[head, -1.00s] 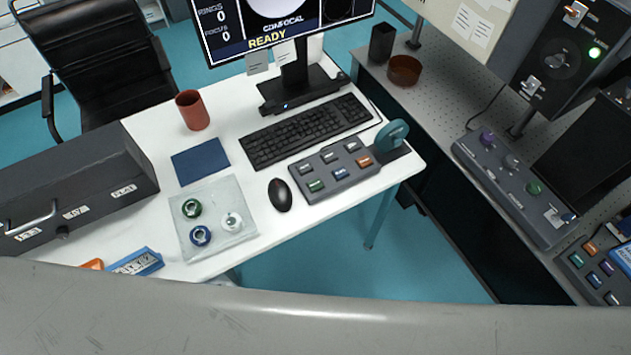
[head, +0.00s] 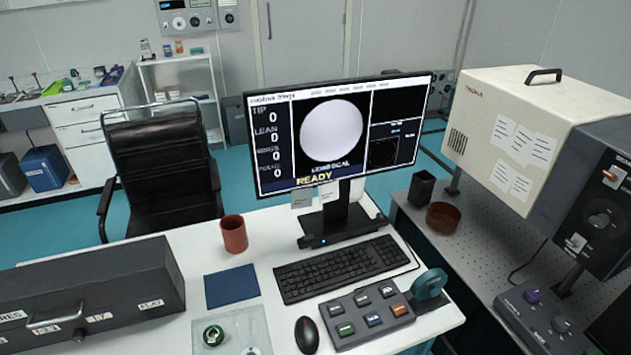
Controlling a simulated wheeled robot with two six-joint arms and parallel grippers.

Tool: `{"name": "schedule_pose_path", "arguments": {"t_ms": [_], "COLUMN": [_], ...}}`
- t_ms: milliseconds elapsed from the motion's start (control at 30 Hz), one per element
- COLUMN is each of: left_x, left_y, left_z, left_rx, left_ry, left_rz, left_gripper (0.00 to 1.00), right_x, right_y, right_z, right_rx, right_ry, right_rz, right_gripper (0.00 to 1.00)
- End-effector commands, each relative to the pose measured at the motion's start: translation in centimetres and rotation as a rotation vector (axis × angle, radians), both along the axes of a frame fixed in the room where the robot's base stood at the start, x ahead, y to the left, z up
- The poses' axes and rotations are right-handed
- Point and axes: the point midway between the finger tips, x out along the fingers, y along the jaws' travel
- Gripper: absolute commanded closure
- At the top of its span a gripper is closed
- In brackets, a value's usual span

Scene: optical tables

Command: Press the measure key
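A grey key pad (head: 366,313) with two rows of coloured keys lies on the white desk, right of the mouse. The back row keys are dark or grey. The key labels are too small to read, so I cannot tell which is the measure key. The monitor (head: 340,135) behind it reads READY, with zeros listed at its left and a pale disc in the middle. Neither gripper is in view.
A keyboard (head: 341,268), a black mouse (head: 307,335), a red-brown cup (head: 234,234) and a blue cloth (head: 232,286) are on the desk. A teal round-topped object (head: 430,285) stands right of the pad. A dark drawer box (head: 95,295) is at left. A perforated bench with instruments is at right.

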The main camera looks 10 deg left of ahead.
Motion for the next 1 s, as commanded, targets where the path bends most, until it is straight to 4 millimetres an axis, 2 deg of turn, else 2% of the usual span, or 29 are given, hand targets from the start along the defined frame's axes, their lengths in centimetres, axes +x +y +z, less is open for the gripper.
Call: {"name": "schedule_pose_path", "arguments": {"t_ms": [267, 533, 1000], "left_x": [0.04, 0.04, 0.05], "left_y": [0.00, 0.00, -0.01], "left_z": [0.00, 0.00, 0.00], "left_rx": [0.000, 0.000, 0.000], "left_ry": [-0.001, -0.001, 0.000], "left_rz": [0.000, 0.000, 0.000], "left_gripper": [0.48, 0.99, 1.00], "right_x": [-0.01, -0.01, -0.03], "right_y": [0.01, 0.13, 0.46], "right_z": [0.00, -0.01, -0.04], "right_rx": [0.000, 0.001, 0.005], "right_ry": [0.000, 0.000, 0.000], "right_rz": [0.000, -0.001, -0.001], "right_gripper": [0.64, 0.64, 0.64]}}
